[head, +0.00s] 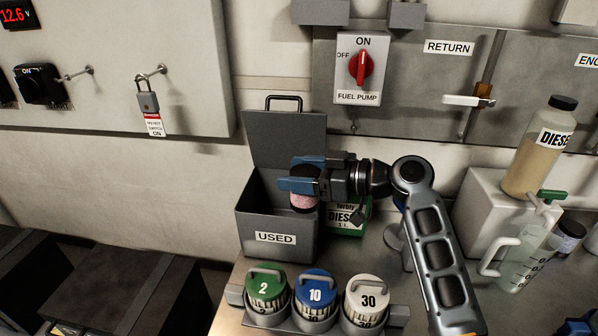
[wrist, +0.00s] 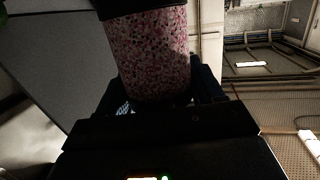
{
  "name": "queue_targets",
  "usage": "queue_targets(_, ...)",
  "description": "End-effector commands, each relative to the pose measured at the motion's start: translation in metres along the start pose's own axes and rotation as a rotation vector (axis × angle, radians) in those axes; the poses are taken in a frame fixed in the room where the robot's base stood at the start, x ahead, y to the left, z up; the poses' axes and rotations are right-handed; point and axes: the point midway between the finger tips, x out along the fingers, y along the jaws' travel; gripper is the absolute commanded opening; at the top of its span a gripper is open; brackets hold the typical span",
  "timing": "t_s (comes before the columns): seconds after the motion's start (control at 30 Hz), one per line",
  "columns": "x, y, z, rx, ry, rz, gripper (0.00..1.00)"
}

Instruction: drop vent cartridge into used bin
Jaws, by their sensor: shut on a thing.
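The vent cartridge (head: 304,202) is a small cylinder with pink and red granules and a dark end. In the wrist view the cartridge (wrist: 150,55) fills the upper middle, held between the fingers. My gripper (head: 300,184) has blue fingers, is shut on the cartridge and reaches in from the right. The used bin (head: 276,238) is a grey box labelled USED with its lid (head: 287,140) standing open at the back. In the head view the cartridge overlaps the right part of the bin's opening; its exact height against the rim is hard to tell. The bin's inside is mostly dark.
Green (head: 267,287), blue (head: 315,287) and white (head: 367,292) numbered canisters stand in a holder in front of the bin. A diesel container (head: 347,222) is partly hidden behind my gripper. A bottle (head: 540,150) and a measuring jug (head: 522,258) stand at the right.

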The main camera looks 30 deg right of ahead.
Motion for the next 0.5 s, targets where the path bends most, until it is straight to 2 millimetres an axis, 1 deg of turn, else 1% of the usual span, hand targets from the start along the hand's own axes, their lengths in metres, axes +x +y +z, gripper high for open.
queue_targets(0.5, 0.0015, 0.0000, 0.0091, -0.001, 0.000, 0.000, 0.31)
